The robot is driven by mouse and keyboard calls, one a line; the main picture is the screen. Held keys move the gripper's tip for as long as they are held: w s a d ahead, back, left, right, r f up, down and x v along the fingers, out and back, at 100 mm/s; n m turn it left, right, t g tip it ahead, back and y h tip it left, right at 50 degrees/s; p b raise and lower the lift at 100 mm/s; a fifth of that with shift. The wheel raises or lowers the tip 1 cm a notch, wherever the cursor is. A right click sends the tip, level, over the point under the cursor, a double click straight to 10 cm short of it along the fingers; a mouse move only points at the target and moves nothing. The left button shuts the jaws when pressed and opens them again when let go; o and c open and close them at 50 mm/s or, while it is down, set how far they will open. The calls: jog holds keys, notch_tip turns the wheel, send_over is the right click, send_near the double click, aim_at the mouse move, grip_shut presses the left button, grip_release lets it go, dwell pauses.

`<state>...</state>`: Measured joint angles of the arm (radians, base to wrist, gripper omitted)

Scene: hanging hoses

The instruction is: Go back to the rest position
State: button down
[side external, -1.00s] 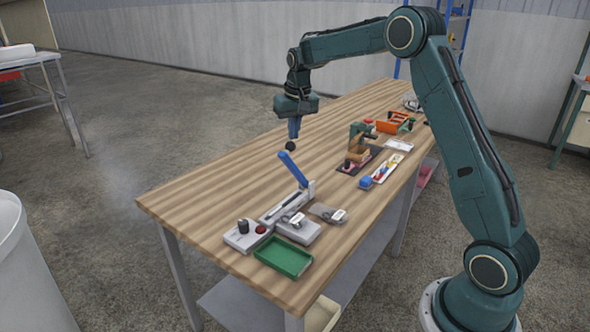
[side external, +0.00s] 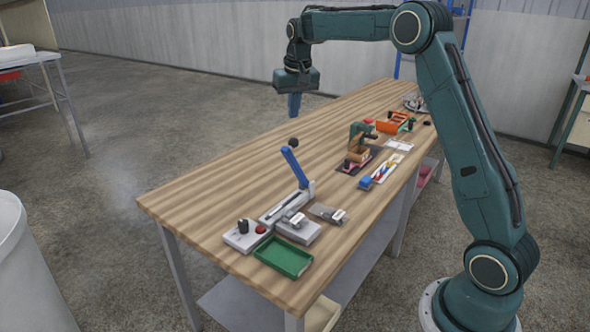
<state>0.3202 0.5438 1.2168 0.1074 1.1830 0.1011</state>
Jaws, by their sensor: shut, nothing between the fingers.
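My gripper (side external: 294,108) hangs from my teal arm, pointing down over the far left edge of the wooden table (side external: 205,190). Its blue fingers are shut with nothing between them. It is up in the air, apart from the table and from everything on it. No hose can be made out in this view.
A blue lever with a black knob (side external: 294,168) rises from a grey fixture on the table, nearest below my gripper. A green tray (side external: 284,257), a green press (side external: 358,142) and an orange tray (side external: 394,122) also stand there. The table's left side is bare.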

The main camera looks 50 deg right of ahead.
jog(key=shift+r, duration=0.3)
jog(key=shift+s+a+r, duration=0.15)
jog(key=shift+a, duration=0.05)
jog(key=s+a+r+n+t, duration=0.1)
jog(key=s+a+r, duration=0.3)
jog(key=s+a, duration=0.3)
jog(key=s+a+r+n+t, duration=0.1)
jog(key=s+a+r+n, duration=0.15)
jog(key=s+a, duration=0.45)
jog(key=s+a+f+n, duration=0.1)
jog(key=s+a+f, duration=0.1)
jog(key=s, duration=0.8)
jog(key=s+a+f+n+t+y, duration=0.1)
jog(key=s+f, duration=0.3)
jog(key=s, duration=0.7)
jog(key=shift+a+t, duration=0.3)
jog(key=shift+a, duration=0.6)
